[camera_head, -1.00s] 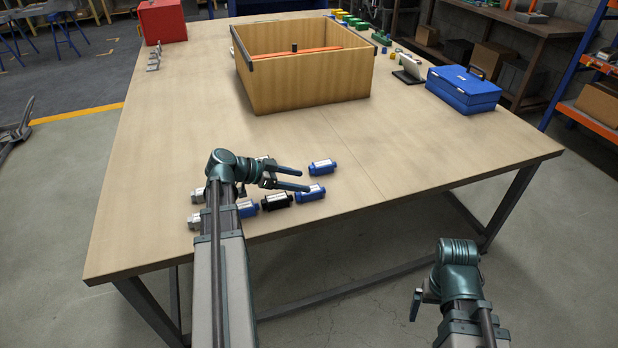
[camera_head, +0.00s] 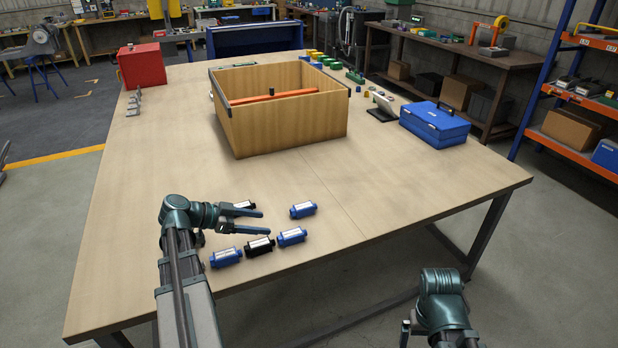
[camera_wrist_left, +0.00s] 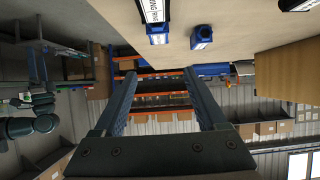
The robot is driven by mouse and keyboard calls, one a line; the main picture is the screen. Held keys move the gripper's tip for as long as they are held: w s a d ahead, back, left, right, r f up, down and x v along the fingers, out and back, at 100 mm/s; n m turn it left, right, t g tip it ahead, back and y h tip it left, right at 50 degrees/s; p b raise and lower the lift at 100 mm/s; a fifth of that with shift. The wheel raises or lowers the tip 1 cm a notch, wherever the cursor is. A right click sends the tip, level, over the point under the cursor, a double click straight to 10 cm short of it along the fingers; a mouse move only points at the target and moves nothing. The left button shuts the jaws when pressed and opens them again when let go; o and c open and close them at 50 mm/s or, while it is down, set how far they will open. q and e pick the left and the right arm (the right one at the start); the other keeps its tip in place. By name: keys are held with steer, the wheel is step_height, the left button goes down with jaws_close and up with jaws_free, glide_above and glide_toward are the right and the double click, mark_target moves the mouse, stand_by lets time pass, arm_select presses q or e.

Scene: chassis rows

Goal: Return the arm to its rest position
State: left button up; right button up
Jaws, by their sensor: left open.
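My left gripper (camera_head: 264,222) is open and empty above the near part of the table (camera_head: 120,250), its fingers pointing right. Its two spread fingers also show in the left wrist view (camera_wrist_left: 158,95), with nothing between them. Just right of it lies a blue cylindrical part (camera_head: 303,210). Nearer the front edge are another blue part (camera_head: 292,236), a black part (camera_head: 259,246) and a third blue part (camera_head: 226,257). One more part behind the fingers is mostly hidden. My right gripper (camera_head: 405,331) hangs low in front of the table; its fingers are not clear.
A wooden box (camera_head: 290,125) with orange contents stands mid-table. A blue case (camera_head: 435,125) and a small stand (camera_head: 385,104) are at right, a red box (camera_head: 140,66) at the far left. The table's left-middle area is clear.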

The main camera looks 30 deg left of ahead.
mark_target(293, 233)
arm_select(q)
steer(key=b+x, duration=0.5)
steer(key=x, duration=0.6)
steer(key=shift+d+f, duration=0.15)
steer(key=shift+f, duration=0.05)
steer(key=shift+w+d+f+b, duration=0.1)
steer(key=shift+w+f+b, duration=0.1)
steer(key=shift+f+b, duration=0.35)
steer(key=shift+s, duration=0.1)
steer(key=shift+d, duration=0.1)
